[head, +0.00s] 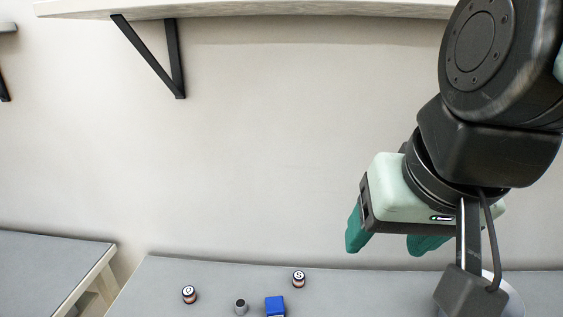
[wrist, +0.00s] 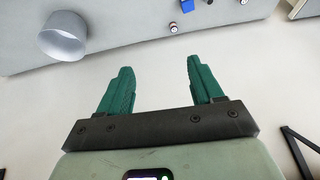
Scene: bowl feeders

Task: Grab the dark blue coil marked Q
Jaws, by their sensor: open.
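Two small coils with dark bodies, reddish bands and white marked tops stand on the grey table. The left coil (head: 189,295) has a round mark that may be a Q. The right coil (head: 298,280) has a mark like an S. The wrist view shows this right coil (wrist: 173,28) near its top. The left coil's body colour is too small to tell for sure; no plainly dark blue coil shows. My gripper (head: 392,242) is open and empty, well above the table and right of both coils. Its green fingers (wrist: 158,65) are spread in the wrist view.
A blue block (head: 275,306) and a small grey cylinder (head: 241,307) stand between the coils, near the bottom edge. A grey bowl (wrist: 63,40) is partly hidden behind my arm in the head view. A shelf (head: 250,9) hangs above. Another table (head: 45,265) stands left across a gap.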

